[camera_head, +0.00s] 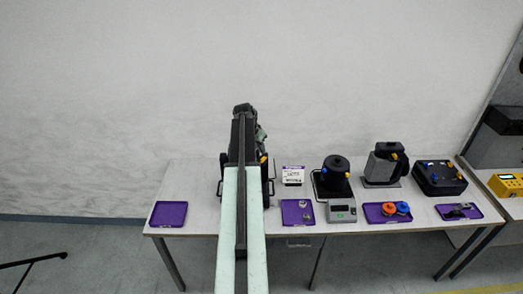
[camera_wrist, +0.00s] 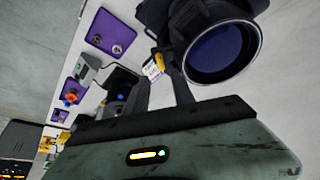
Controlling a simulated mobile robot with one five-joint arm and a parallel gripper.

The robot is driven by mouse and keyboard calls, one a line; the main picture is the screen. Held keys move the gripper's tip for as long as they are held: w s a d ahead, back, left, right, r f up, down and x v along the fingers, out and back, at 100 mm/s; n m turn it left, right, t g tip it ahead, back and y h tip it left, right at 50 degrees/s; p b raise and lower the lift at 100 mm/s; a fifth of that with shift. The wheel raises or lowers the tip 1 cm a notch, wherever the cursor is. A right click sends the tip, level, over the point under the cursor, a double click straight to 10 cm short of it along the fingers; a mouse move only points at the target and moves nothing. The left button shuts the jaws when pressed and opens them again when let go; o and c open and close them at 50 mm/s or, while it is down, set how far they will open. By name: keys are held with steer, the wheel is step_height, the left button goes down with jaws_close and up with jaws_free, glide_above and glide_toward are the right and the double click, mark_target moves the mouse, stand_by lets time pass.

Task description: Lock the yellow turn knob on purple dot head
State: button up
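A black par can head (camera_wrist: 215,45) with a round dark-blue lens fills the upper right of the wrist view. A small yellow knob (camera_wrist: 157,59) shows at its left side, near my fingertips. No purple dot shows on the head, so I cannot tell which head it is. My gripper (camera_wrist: 160,76) has its two dark fingers apart, with a gap between them; I cannot tell whether they touch the knob. In the head view my arm hides most of a dark fixture on the table, with a yellow bit (camera_head: 263,159) showing at its right edge.
The long white table (camera_head: 200,180) also holds a black can (camera_head: 335,166) on a scale, a grey fixture (camera_head: 380,168), a black case (camera_head: 437,180) and several purple trays (camera_head: 168,213). A white card (camera_head: 293,175) stands right of the hidden fixture. A wall is behind.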

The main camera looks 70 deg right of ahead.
mark_target(262, 159)
steer(key=b+x, duration=0.7)
steer(key=shift+f, duration=0.2)
steer(key=shift+d+f+b, duration=0.2)
steer(key=shift+f+b, duration=0.1)
steer(key=shift+f, duration=0.05)
steer(key=shift+r, duration=0.1)
jaws_close()
